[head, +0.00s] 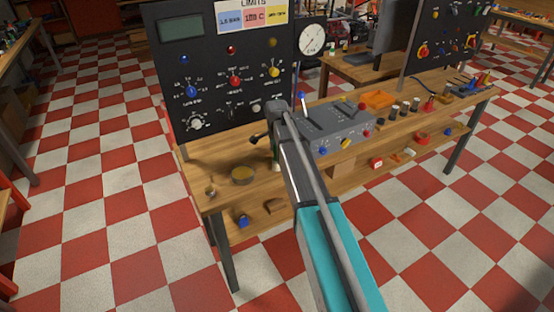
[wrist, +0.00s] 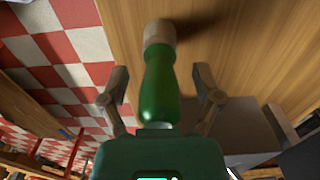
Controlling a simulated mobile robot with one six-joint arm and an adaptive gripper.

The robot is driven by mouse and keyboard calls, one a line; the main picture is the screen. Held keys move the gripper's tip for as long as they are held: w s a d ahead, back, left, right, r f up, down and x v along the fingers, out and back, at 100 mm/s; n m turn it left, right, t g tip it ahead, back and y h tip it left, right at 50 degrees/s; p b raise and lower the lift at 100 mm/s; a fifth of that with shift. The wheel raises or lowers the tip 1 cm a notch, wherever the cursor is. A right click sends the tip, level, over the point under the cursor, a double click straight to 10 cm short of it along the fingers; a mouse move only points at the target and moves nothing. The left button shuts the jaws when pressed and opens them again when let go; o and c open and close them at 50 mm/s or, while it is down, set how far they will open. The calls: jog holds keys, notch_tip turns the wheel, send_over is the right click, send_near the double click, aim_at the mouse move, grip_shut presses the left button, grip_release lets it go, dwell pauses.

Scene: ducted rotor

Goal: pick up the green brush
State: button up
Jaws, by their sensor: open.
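The green brush (wrist: 159,88) shows in the wrist view, with a glossy green handle and a pale tan end at the top of the picture. My gripper (wrist: 161,80) is open, with one finger on each side of the green handle. A gap shows between each finger and the handle. The lower end of the brush is hidden behind the gripper body. In the head view my arm reaches over the wooden workbench (head: 222,190) and hides most of my gripper. A small green and pale bit beside the arm may be the brush.
A dark control panel (head: 225,115) stands at the bench's back left. A grey control box (head: 335,128) is right of my arm. An orange tray (head: 378,99) lies farther right.

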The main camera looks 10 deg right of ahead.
grip_shut()
dwell(0.3)
jog(key=shift+r, duration=0.2)
notch_tip(320, 180, up, 3)
jog(key=p, duration=0.3)
jog(key=shift+f, duration=0.1)
jog(key=s+d+r+p, duration=0.3)
jog(key=s+r+p, duration=0.7)
jog(key=s, duration=0.3)
jog(key=shift+s, duration=0.35)
jog(key=shift+w+f, duration=0.1)
